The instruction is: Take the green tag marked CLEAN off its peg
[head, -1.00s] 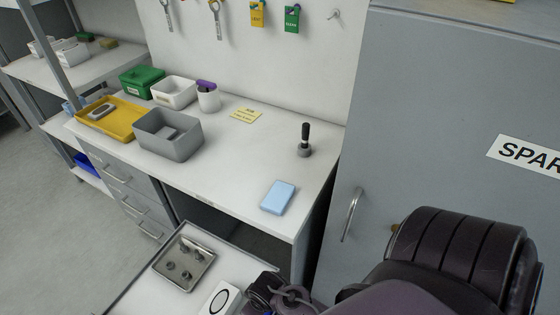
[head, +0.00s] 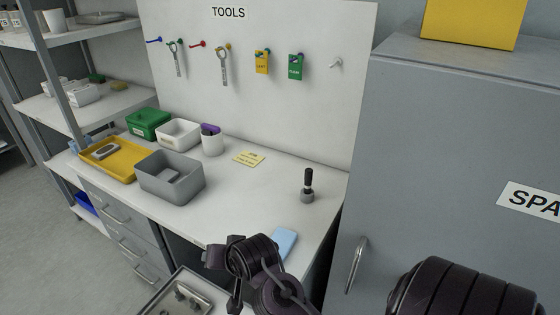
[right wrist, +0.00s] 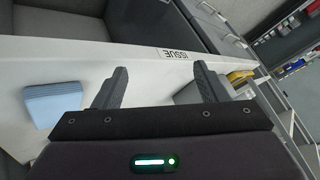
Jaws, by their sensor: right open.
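The green tag (head: 296,67) hangs from a peg on the white tool board in the head view. Its white lettering is too small to read surely. A yellow tag (head: 262,63) hangs just left of it, and a bare peg (head: 336,63) is to its right. My right gripper (head: 225,279) is low at the bench's front edge, well below and in front of the tag. In the right wrist view my right gripper (right wrist: 160,82) is open with nothing between its fingers. The green tag is outside that view. My left gripper is not in view.
On the bench stand a grey bin (head: 170,188), a black-handled tool (head: 308,185) and a light-blue block (head: 285,243), partly behind my right arm. A grey cabinet (head: 440,130) rises at the right. The bench below the tags is mostly clear.

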